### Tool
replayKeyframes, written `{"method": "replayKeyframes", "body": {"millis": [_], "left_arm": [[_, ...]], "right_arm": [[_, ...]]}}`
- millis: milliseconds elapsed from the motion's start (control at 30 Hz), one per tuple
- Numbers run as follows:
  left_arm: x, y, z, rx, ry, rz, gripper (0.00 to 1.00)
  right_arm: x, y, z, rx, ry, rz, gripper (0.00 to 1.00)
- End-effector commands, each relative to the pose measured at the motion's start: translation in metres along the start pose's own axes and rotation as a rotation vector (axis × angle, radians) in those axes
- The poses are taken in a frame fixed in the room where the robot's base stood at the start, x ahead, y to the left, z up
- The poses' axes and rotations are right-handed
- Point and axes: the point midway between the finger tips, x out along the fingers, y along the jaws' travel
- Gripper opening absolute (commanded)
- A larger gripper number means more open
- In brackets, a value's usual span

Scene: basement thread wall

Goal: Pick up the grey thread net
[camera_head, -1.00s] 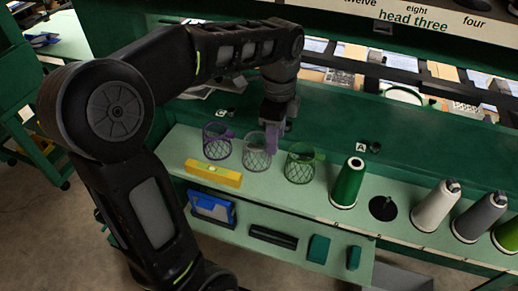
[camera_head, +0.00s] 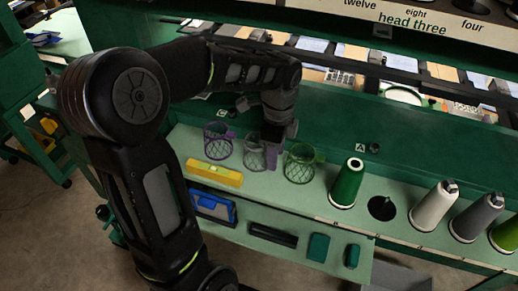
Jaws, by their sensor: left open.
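The grey thread net (camera_head: 254,156) is a small mesh cup on the pale green shelf, between a purple net (camera_head: 217,141) and a green net (camera_head: 299,164). My left gripper (camera_head: 272,155) points down at the right side of the grey net, with its fingers low beside the rim. It is open, and I cannot tell whether a finger touches the net. The gripper body hides part of the net's right side. My right gripper is not in view.
A yellow level (camera_head: 213,173) lies in front of the nets. A green cone (camera_head: 347,184), a white cone (camera_head: 434,206) and a grey cone (camera_head: 479,215) stand to the right. The green wall (camera_head: 330,118) rises behind the shelf (camera_head: 285,195).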

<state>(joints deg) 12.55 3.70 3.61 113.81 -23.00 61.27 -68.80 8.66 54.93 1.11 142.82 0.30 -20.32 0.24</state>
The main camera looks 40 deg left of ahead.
Motion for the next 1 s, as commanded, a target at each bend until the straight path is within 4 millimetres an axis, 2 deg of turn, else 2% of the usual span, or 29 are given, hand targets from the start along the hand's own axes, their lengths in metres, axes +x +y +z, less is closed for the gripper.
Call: {"method": "replayKeyframes", "body": {"millis": [467,900,1000], "left_arm": [[-0.0005,0.0001,0.0,0.0,0.0,0.0,0.41],[-0.0005,0.0001,0.0001,-0.001,0.0,0.0,0.05],[-0.0005,0.0002,0.0,-0.001,0.0,0.0,0.0]], "right_arm": [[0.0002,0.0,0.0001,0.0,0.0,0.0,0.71],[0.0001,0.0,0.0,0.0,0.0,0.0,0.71],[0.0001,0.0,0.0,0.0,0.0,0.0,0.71]]}}
